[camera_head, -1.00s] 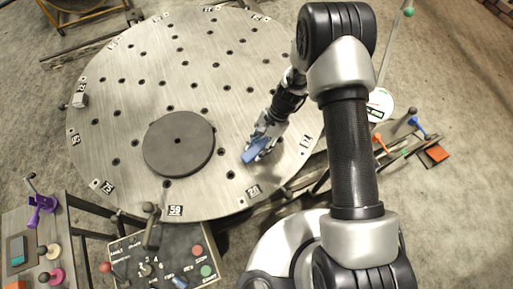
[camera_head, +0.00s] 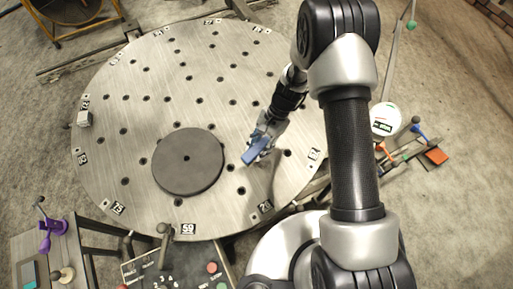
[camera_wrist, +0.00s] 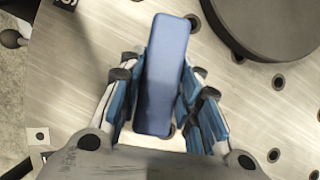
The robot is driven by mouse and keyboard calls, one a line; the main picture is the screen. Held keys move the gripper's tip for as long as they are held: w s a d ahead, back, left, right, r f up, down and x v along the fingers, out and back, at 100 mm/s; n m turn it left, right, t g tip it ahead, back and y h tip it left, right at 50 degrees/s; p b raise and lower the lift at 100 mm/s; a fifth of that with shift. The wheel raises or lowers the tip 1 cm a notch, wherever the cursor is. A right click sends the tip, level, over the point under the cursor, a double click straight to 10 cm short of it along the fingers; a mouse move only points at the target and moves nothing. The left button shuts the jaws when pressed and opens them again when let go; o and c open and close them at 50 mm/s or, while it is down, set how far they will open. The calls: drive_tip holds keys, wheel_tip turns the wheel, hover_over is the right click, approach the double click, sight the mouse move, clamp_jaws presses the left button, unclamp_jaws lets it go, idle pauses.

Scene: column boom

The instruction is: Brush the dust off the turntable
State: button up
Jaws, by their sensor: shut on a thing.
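The turntable (camera_head: 110,100) is a large round brushed-metal plate with many holes and numbered tags around its rim. A dark round disc (camera_head: 188,162) sits on it; its edge also shows at the top right of the wrist view (camera_wrist: 270,25). My gripper (camera_head: 260,144) is over the plate, right of the disc and apart from it. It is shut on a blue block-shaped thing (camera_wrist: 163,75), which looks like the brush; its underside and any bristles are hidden. I cannot tell whether it touches the plate. No dust is clearly visible.
A control panel (camera_head: 170,272) with knobs and a lever stands at the near edge. A purple clamp (camera_head: 52,235) is on a side table at left. A small pale block (camera_head: 84,119) sits at the left rim. Tools and an orange block (camera_head: 437,157) lie at right.

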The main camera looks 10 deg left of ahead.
drive_tip(key=shift+r+p, duration=1.1)
drive_tip(key=shift+r, duration=0.8)
